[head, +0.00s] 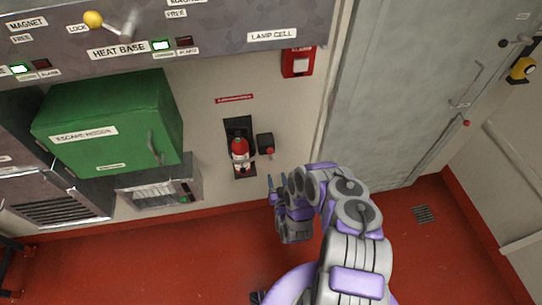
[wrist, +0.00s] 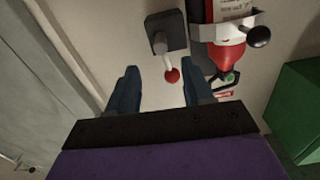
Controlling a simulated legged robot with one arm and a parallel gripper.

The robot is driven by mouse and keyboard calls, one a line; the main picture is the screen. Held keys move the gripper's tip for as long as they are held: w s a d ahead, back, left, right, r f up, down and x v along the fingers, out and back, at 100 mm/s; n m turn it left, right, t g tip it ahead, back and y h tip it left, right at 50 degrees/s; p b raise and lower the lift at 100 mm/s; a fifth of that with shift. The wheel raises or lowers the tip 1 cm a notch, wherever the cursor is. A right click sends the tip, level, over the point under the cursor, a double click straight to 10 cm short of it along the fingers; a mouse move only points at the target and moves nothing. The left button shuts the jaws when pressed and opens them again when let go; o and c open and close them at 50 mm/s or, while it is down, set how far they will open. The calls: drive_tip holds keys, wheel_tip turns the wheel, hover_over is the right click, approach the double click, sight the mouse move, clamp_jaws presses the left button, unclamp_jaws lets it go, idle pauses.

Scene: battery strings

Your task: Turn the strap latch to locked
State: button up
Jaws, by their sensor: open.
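The strap latch (head: 265,141) is a small dark block on the wall with a short pale lever ending in a red ball. In the wrist view the latch (wrist: 167,30) has its lever pointing down the picture, and the red ball (wrist: 172,76) lies between my fingertip lines. My gripper (head: 275,184) is open and empty, below and slightly right of the latch in the head view. In the wrist view its blue fingers (wrist: 160,84) are spread; I cannot tell the depth gap to the ball. The red extinguisher (head: 240,147) hangs directly left of the latch.
A red call box (head: 297,62) is above the latch. A grey door (head: 420,90) stands at right. The red floor (head: 200,255) is open nearby.

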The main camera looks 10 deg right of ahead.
sight(271, 156)
drive_tip(key=w+b, duration=0.4)
drive_tip(key=w, duration=0.8)
drive_tip(key=shift+w+r, duration=0.1)
drive_tip(key=shift+w, duration=0.1)
clamp_jaws()
idle(0.4)
